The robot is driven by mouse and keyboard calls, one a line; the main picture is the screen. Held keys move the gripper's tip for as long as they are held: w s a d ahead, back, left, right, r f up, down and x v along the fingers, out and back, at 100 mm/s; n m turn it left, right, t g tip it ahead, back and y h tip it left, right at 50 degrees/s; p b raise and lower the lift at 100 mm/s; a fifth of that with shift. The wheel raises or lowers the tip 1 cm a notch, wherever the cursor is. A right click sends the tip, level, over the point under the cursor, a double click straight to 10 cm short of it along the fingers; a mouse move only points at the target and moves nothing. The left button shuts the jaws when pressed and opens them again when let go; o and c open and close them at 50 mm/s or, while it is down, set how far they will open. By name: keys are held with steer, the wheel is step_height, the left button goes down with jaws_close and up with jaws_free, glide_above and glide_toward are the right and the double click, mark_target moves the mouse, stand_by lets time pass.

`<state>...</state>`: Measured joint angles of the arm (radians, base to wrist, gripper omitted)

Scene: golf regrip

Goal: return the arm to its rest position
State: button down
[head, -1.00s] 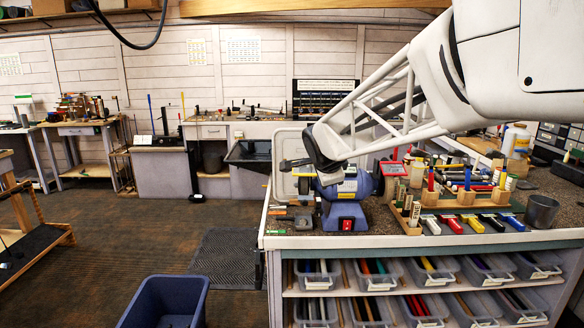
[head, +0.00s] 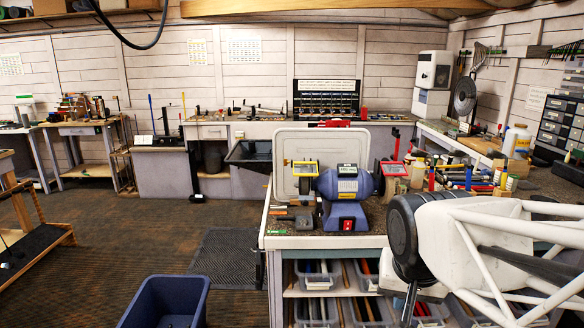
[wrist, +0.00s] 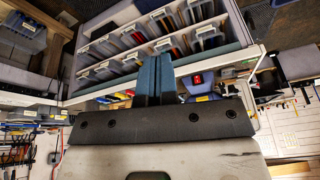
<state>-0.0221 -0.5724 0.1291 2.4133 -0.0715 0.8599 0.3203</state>
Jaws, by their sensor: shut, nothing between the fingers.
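My gripper (head: 409,303) hangs low at the right of the head view, in front of the workbench. Its wrist housing is dark, and the white tubular arm comes in from the right edge. In the wrist view its two blue-grey fingers (wrist: 153,78) lie together with nothing between them.
The blue bench grinder (head: 345,190) stands on the workbench. Clear bins (head: 318,275) fill the shelves below, also seen in the wrist view (wrist: 160,45). White and amber bottles (head: 517,142) stand at the back right. A blue tub (head: 165,300) is on the floor.

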steer(key=s+f+n+g, duration=0.1)
steer(key=s+f+n, duration=0.1)
steer(key=s, duration=0.5)
steer(key=shift+f+n+y, duration=0.3)
steer(key=shift+f+n, duration=0.1)
steer(key=shift+f, duration=0.05)
steer(key=shift+d, duration=0.1)
stand_by(0.5)
